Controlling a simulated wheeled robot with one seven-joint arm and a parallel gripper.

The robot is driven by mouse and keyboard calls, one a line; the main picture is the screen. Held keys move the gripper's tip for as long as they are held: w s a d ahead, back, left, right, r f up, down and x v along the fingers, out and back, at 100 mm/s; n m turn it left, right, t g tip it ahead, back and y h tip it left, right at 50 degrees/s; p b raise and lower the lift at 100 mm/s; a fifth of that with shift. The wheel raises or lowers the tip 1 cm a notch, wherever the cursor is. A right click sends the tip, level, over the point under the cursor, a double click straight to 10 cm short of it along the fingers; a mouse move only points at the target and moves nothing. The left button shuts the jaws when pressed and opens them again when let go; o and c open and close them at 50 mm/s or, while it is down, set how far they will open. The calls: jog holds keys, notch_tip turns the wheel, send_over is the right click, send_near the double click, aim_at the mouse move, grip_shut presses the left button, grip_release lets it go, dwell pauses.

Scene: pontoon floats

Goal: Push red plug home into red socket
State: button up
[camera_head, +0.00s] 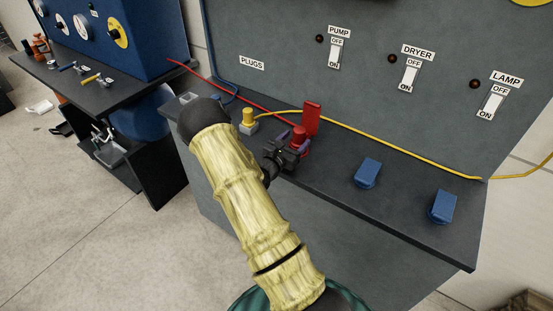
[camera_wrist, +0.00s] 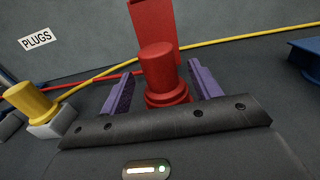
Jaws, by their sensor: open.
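The red plug (camera_head: 299,133) is an upright red cylinder with a wider collar at its foot. In the wrist view the red plug (camera_wrist: 160,72) stands between the two purple fingers. My gripper (camera_head: 287,152) is open around it, and in the wrist view my gripper (camera_wrist: 156,88) shows a gap on each side of the plug. An upright red block (camera_head: 312,117) stands directly behind the plug, and it also shows in the wrist view (camera_wrist: 152,22). The red socket is not clearly seen; the plug's foot is hidden by my gripper, so I cannot tell how deep it sits.
A yellow plug (camera_head: 248,116) stands in a grey block to the left. Red (camera_head: 235,94) and yellow (camera_head: 400,150) cables run behind. Two blue pieces (camera_head: 367,172) (camera_head: 442,205) lie on the dark bench (camera_head: 335,185) to the right. A switch panel (camera_head: 290,55) rises behind.

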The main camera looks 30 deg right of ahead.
jog(key=b+v, duration=0.3)
jog(key=v, duration=1.3)
jog(key=shift+w, duration=0.1)
jog(key=shift+a, duration=0.1)
